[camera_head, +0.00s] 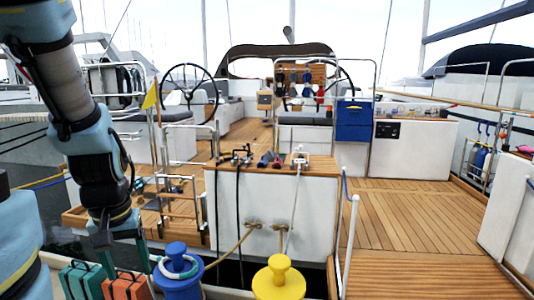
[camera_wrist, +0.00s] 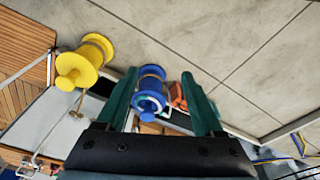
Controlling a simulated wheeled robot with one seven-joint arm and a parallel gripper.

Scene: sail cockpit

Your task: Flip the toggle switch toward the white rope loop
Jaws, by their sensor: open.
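My gripper (camera_head: 126,262) hangs at the lower left in the head view, pointing down. Its teal fingers are spread apart and empty in the wrist view (camera_wrist: 163,90). A blue bollard (camera_head: 178,288) stands just right of it, and shows beyond and between the fingers in the wrist view (camera_wrist: 151,84). A pale ring with teal parts (camera_head: 177,266), possibly the white rope loop, lies around the blue bollard's top. I cannot clearly make out the toggle switch. A small white fitting (camera_head: 300,159) sits on the wooden counter top, too small to identify; a white line hangs below it.
A yellow bollard (camera_head: 279,281) stands right of the blue one. Green (camera_head: 80,281) and orange (camera_head: 125,287) cases lie below my gripper. A white console (camera_head: 270,205) with small tools on top stands ahead. Open teak deck (camera_head: 420,215) lies to the right.

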